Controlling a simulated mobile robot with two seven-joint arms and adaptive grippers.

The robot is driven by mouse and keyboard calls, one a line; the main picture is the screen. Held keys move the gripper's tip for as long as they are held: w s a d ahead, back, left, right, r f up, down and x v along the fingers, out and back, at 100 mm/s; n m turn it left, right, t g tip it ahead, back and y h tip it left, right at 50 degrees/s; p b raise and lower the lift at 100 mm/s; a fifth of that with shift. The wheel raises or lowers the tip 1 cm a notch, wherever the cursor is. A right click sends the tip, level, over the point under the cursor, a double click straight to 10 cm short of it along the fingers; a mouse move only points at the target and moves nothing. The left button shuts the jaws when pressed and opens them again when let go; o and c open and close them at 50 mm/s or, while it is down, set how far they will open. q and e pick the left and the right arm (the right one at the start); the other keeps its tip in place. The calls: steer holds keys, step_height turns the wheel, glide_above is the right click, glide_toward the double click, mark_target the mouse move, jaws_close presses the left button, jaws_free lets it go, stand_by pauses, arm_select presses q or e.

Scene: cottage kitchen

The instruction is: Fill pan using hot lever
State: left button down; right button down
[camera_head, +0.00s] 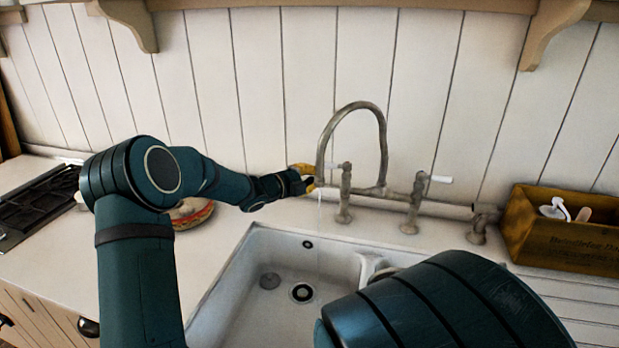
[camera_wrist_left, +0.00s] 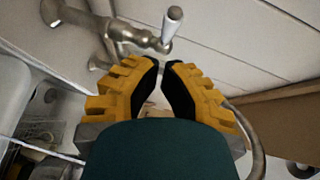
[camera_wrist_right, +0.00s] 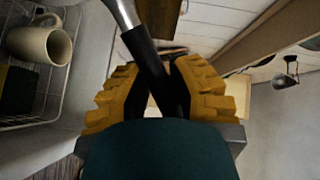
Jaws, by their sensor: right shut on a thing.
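The bridge tap (camera_head: 382,130) stands behind the white sink, its spout curving left over the basin. A thin, faint stream of water (camera_head: 319,205) falls from the spout. The left lever (camera_head: 329,166) has a white handle pointing left, towards my left gripper (camera_head: 304,179). In the left wrist view that gripper (camera_wrist_left: 161,64) is partly open, a narrow gap between its fingers. A white-tipped tap lever (camera_wrist_left: 173,20) is just beyond the tips, apparently not between them. My right gripper (camera_wrist_right: 165,66) is shut on a black handle (camera_wrist_right: 152,65) with a metal neck. The pan's body is not visible.
My right arm covers the right part of the sink (camera_head: 240,255). A wooden box (camera_head: 565,235) stands at the right; a hob (camera_head: 38,205) and a round colourful item (camera_head: 190,212) are at the left. A wire rack with a mug (camera_wrist_right: 40,42) shows in the right wrist view.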

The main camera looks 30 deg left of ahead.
mark_target(335, 167)
arm_select(q)
steer(key=shift+x, duration=2.75)
arm_select(e)
steer(key=shift+r, duration=0.1)
arm_select(q)
steer(key=shift+a, duration=0.15)
